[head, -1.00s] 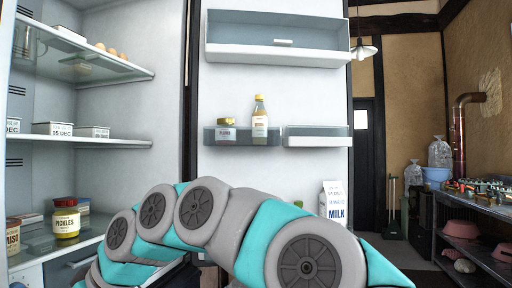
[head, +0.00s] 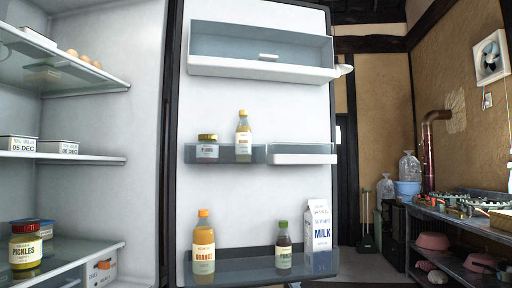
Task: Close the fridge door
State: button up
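The fridge door (head: 275,185) stands wide open in the head view, its inner side facing me. Its shelves hold an orange juice bottle (head: 204,248), a small dark bottle (head: 283,246), a milk carton (head: 319,236), a jar (head: 207,147) and a yellow-capped bottle (head: 243,134). The fridge interior (head: 100,110) is at the left, with a pickles jar (head: 25,247) on a lower shelf. A dark vertical edge separates the interior from the door. My gripper is not in view.
A dark counter (head: 460,222) with a stove top and pink bowls on its shelf runs along the right wall. A blue basin and plastic bags (head: 409,168) are behind it. Some floor (head: 370,266) shows between the door and the counter.

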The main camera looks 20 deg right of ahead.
aim_at(245, 203)
jog(key=i+l+z, duration=0.1)
jog(key=z, duration=0.35)
jog(key=i+l+z, duration=0.15)
jog(key=z, duration=0.3)
jog(key=i+l+z, duration=0.15)
jog(key=z, duration=0.25)
jog(key=i+l+z, duration=0.1)
jog(key=z, duration=0.35)
jog(key=i+l+u, duration=0.15)
jog(key=i, duration=2)
jog(key=i+j+u, duration=0.1)
jog(key=i+u, duration=0.85)
jog(key=i+l+u, duration=0.5)
jog(key=u, duration=1)
jog(key=i+u, duration=0.1)
jog(key=u, duration=0.4)
jog(key=l+u, duration=0.1)
jog(key=u, duration=0.9)
jog(key=l+u, duration=0.1)
jog(key=u, duration=0.9)
jog(key=i+l, duration=0.05)
jog(key=l, duration=0.05)
